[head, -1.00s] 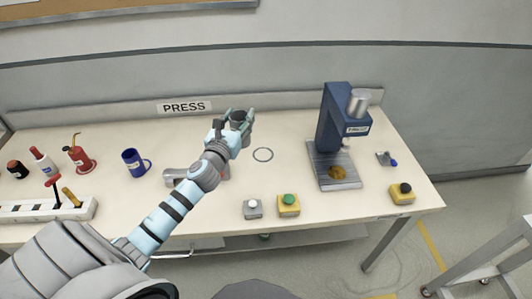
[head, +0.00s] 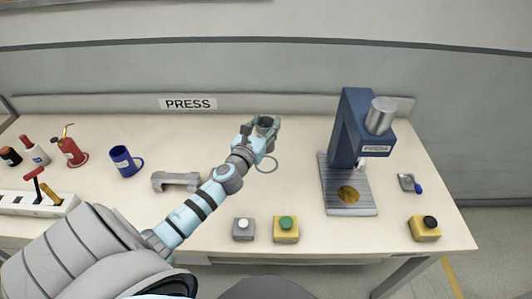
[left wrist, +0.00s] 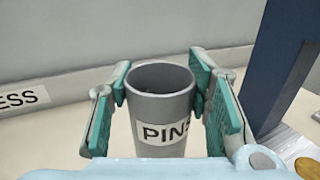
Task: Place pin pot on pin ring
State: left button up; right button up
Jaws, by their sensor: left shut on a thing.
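The pin pot (left wrist: 160,110) is a grey cup with a white label reading PINS. My left gripper (head: 263,126) is shut on it, with a green-padded finger on each side, and holds it upright. The pot (head: 265,122) also shows in the head view between the fingers. The pin ring (head: 267,165) is a thin grey circle on the table, just below and right of the gripper in the head view. The wrist partly hides its left edge. I cannot tell how high the pot is above the table. My right gripper is not in view.
A blue press (head: 355,135) stands to the right of the ring. A grey button box (head: 243,229) and a yellow one (head: 286,229) sit at the front edge. A grey handle-shaped piece (head: 176,181) and a blue mug (head: 124,161) are to the left.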

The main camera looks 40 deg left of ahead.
pick_arm(q)
notch_tip(320, 180, down, 7)
jog(key=b, duration=0.3)
jog(key=shift+r, duration=0.15)
jog(key=f+b, duration=0.4)
jog(key=f, duration=0.1)
jog(key=shift+w+f, duration=0.1)
jog(key=shift+w, duration=0.2)
jog(key=shift+s+r, duration=0.15)
jog(key=shift+r, duration=0.2)
jog(key=shift+f, duration=0.25)
jog(key=o, duration=1.5)
jog(key=shift+c, duration=0.2)
jog(key=shift+r, duration=0.1)
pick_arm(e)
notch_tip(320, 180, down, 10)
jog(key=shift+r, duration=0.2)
